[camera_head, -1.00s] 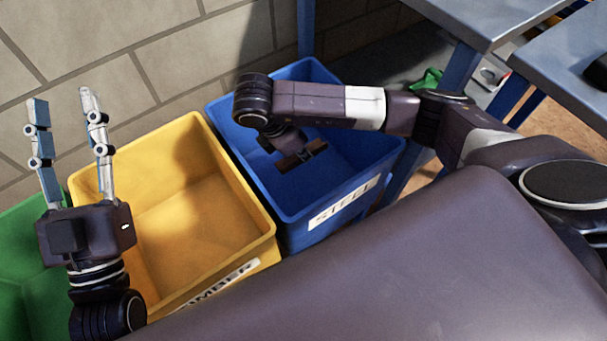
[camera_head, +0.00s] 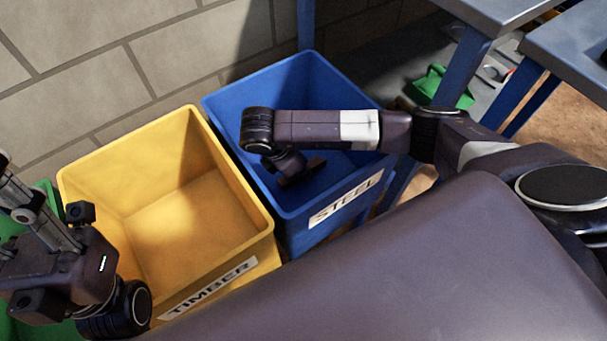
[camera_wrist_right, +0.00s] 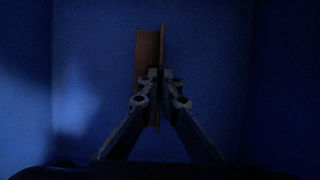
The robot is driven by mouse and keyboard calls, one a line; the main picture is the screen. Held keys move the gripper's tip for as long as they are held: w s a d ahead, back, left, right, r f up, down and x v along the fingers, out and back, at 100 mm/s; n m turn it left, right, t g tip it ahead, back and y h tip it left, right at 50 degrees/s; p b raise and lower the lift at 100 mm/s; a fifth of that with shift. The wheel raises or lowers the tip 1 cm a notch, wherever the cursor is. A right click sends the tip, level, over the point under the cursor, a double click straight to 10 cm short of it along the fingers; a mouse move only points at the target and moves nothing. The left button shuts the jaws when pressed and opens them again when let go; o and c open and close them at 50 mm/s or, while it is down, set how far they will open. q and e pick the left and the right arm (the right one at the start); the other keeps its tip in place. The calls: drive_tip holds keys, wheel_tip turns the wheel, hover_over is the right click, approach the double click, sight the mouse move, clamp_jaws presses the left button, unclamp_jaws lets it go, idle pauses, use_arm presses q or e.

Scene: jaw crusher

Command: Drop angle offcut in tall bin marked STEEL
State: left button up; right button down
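The tall blue bin marked STEEL (camera_head: 345,205) stands in the middle of the head view. My right gripper (camera_head: 292,172) hangs down inside its opening, mostly hidden under my forearm. In the right wrist view my right gripper (camera_wrist_right: 160,80) is shut on the angle offcut (camera_wrist_right: 148,52), a rusty brown L-shaped piece, with blue bin walls around. The offcut's height above the bin floor is hard to judge. My left gripper (camera_head: 25,205) is at the left edge, beside the yellow bin. Its fingers overlap and their tips are cut off.
A yellow bin marked TIMBER (camera_head: 258,235), empty where visible, stands directly left of the blue bin. A green bin (camera_head: 50,190) is partly hidden at far left. A block wall (camera_head: 130,50) runs behind. Grey-blue tables (camera_head: 570,45) stand right, with a green object (camera_head: 440,85) beneath.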

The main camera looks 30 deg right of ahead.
wheel_tip(320, 180, down, 2)
drive_tip(key=shift+f, duration=0.1)
drive_tip(key=c, duration=2.6)
unclamp_jaws()
drive_tip(key=o, duration=0.4)
drive_tip(key=shift+o, duration=0.2)
